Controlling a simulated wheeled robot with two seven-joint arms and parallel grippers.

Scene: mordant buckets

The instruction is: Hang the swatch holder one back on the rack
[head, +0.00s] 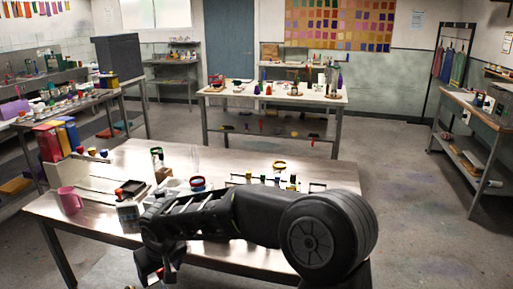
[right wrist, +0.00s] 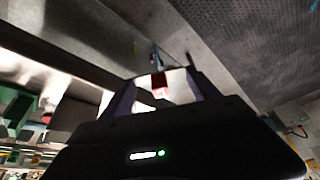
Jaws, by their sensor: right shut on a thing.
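My right arm reaches across the front of the near table. Its right gripper (head: 155,268) is low beside the table's front edge, partly hidden by the arm. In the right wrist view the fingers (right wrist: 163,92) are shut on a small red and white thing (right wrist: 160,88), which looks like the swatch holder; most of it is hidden. A low dark rack-like frame (head: 318,187) with small coloured pieces stands at the right of the near table. I cannot tell whether it is the rack. My left gripper is not in view.
The floor at right is clear.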

